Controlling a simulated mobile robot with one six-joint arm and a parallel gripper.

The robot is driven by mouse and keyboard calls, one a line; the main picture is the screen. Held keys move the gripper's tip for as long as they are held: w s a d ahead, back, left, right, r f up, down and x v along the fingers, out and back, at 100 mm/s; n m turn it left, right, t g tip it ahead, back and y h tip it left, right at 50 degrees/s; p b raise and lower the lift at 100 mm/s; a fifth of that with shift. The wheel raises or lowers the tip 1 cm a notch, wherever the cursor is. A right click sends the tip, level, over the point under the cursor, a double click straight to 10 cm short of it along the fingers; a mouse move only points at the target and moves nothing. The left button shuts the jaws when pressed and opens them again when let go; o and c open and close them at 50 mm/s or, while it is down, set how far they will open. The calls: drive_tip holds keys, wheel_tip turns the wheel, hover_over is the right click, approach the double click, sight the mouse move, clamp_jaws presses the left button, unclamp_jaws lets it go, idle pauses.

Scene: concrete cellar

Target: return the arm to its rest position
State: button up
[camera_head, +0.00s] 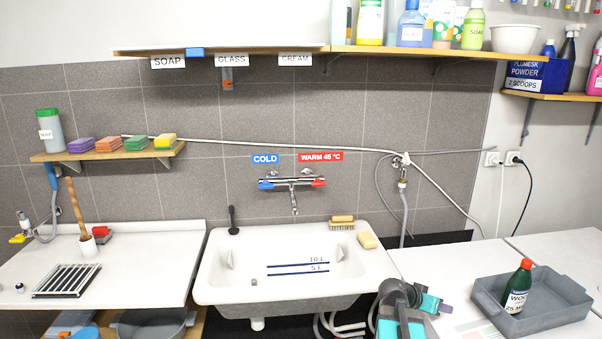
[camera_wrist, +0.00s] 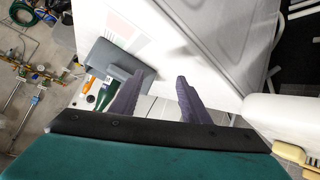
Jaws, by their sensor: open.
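My arm, grey and teal, shows folded low at the bottom of the head view, over the right worktop's front edge beside the sink. My gripper (camera_wrist: 160,76) shows in the wrist view with its two dark fingers apart and nothing between them. In the head view its fingers are too small to make out clearly. The grey tray (camera_head: 482,288) stands on the worktop to the right of my arm, with a green bottle (camera_head: 517,286) with a red cap upright in it. The tray also shows in the wrist view (camera_wrist: 101,55), beyond the left finger.
The right worktop (camera_head: 425,262) is bare behind my arm. A shelf (camera_head: 400,51) with bottles runs above. A drying rack (camera_head: 67,281) lies far left.

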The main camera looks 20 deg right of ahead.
drive_tip(key=w+a+f+n+y, duration=0.35)
drive_tip(key=a+f, duration=0.35)
drive_tip(key=a, duration=0.6)
drive_tip(key=w+a+f+n+y, duration=0.35)
drive_tip(key=a+f, duration=0.35)
drive_tip(key=a, duration=0.6)
drive_tip(key=s+a+f+n+y, duration=0.2)
drive_tip(key=a+f+n, duration=0.15)
drive_tip(key=a, duration=0.85)
drive_tip(key=s+a+f+n+y, duration=0.15)
drive_tip(key=a+f, duration=0.25)
drive_tip(key=a, duration=0.7)
drive_tip(key=s+f+n+g+b, duration=0.1)
drive_tip(key=s+f+g+b, duration=0.5)
drive_tip(key=s+f, duration=1.9)
wheel_tip(320, 180, down, 3)
drive_tip(key=b, duration=0.4)
drive_tip(key=shift+s+a, duration=0.15)
drive_tip(key=shift+a, duration=0.15)
drive_tip(key=shift+f+y, duration=0.1)
drive_tip(key=shift+y, duration=0.15)
drive_tip(key=shift+c, duration=1.4)
